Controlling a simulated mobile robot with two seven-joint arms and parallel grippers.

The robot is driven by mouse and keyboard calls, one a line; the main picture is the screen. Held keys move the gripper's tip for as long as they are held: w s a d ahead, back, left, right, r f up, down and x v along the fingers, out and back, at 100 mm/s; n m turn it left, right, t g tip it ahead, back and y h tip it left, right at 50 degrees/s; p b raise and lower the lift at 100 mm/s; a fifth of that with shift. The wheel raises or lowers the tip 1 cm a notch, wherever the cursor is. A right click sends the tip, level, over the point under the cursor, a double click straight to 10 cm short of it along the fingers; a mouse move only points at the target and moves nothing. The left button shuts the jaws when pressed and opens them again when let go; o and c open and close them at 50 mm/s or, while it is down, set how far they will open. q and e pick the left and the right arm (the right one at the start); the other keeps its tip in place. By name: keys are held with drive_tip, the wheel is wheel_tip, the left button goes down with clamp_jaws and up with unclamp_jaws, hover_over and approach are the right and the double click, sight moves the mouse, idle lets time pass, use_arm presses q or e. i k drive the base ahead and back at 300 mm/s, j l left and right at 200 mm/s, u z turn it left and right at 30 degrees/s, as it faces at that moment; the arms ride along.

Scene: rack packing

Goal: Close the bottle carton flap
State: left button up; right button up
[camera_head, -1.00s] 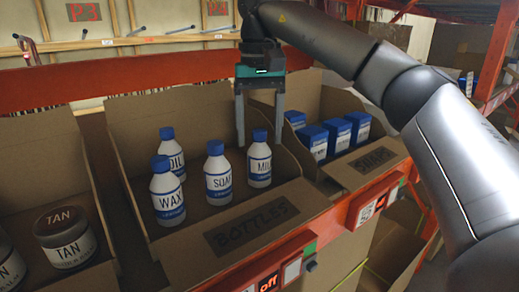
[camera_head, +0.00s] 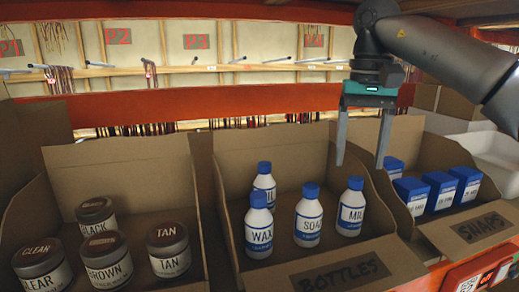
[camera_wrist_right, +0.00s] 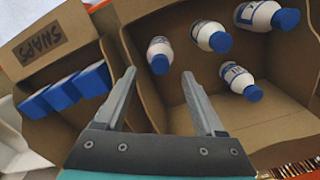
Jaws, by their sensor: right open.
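The bottle carton is an open cardboard box with a front flap marked BOTTLES (camera_head: 340,275), which leans outward and down. Its tall back panel (camera_head: 290,150) stands up. Inside are several white bottles with blue caps, among them WAX (camera_head: 259,232), SOAP (camera_head: 308,222) and MILK (camera_head: 351,212). My right gripper (camera_head: 361,163) is open and empty, pointing down over the carton's right rear side. In the right wrist view its open fingers (camera_wrist_right: 159,76) straddle the carton's side wall area, apart from the bottles; contact with the cardboard cannot be told. My left gripper is not in view.
To the left is an open carton of jars (camera_head: 170,250). An orange rack beam (camera_head: 230,100) runs behind the cartons. A white tray (camera_head: 495,150) sits at the far right.

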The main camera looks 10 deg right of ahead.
sight(385, 264)
drive_tip(key=k, duration=1.5)
